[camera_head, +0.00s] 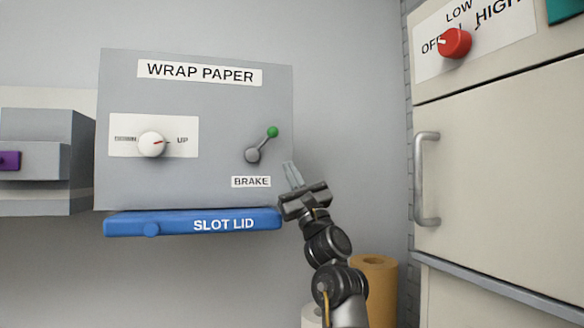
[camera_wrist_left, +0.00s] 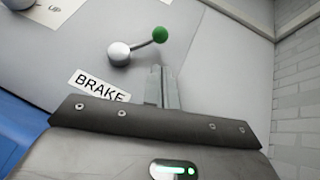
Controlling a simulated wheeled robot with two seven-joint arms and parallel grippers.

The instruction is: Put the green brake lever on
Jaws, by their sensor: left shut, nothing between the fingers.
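The brake lever has a green ball tip (camera_head: 272,132) and a grey round hub (camera_head: 252,155) on the grey wrap paper box (camera_head: 200,105). It points up and to the right, above the BRAKE label (camera_head: 251,182). In the left wrist view the green tip (camera_wrist_left: 160,34) is at the upper middle, with the hub (camera_wrist_left: 119,53) to its left. My left gripper (camera_head: 291,174) is shut and empty, below and right of the lever, apart from it. Its fingers (camera_wrist_left: 162,87) also show in the left wrist view. My right gripper is not in view.
A white knob (camera_head: 152,144) sits left on the box, and a blue slot lid (camera_head: 190,222) runs along its bottom. At the right stands a cream cabinet with a metal handle (camera_head: 427,178) and red knob (camera_head: 454,43). A brown roll (camera_head: 374,290) stands below.

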